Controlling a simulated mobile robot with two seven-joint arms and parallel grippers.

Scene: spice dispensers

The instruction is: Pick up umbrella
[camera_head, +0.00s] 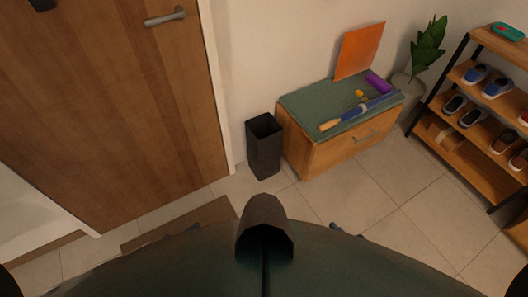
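A blue folded umbrella (365,109) with a light wooden handle lies across the green top of a low wooden bench. Its handle end points left toward the bench's front left corner, and its other end reaches toward the right edge. Neither of my grippers can be made out in the head view. Only dark rounded shapes show at the bottom left and right corners, and I cannot tell what they are.
The wooden bench (332,152) stands against the wall; a purple item (378,83), a small yellow item (360,94) and an orange panel (359,50) are on it. A dark bin (264,150) stands left, a plant (430,45) and shoe rack (462,146) right. Tiled floor in front is clear.

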